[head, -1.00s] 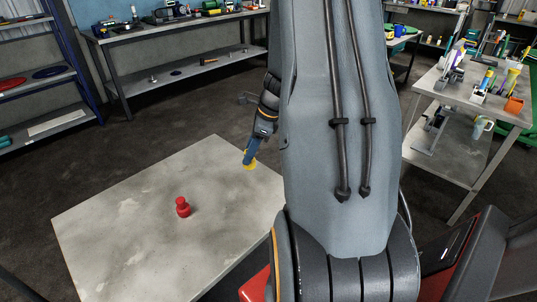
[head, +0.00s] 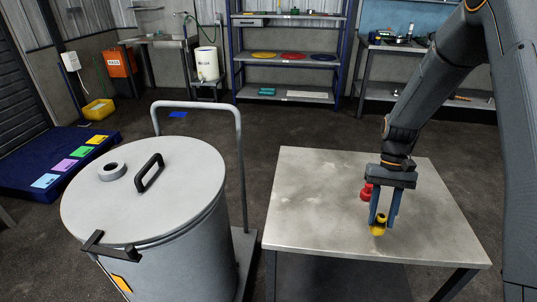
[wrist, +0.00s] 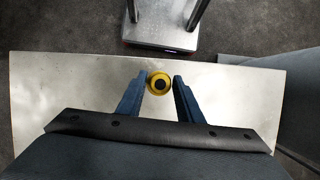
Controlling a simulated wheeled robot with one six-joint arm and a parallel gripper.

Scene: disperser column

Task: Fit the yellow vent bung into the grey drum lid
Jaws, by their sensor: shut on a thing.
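My gripper (head: 382,214) is shut on the yellow vent bung (head: 378,227) above the table on the right. In the wrist view the bung (wrist: 159,83) sits between the two blue fingertips, its round end with a dark centre facing the camera. The grey drum lid (head: 190,205) tops a large grey drum at the left of the head view, well away from my gripper. A raised round grey collar (head: 112,171) with an opening stands on the lid, left of a black handle (head: 149,172). I cannot tell the bung's exact height above the table.
A red bung-like piece (head: 366,192) stands on the grey table (head: 310,215), just behind my gripper. A black clamp lever (head: 105,248) sticks out at the lid's front edge. A grey trolley handle (head: 197,105) rises behind the drum, between it and the table.

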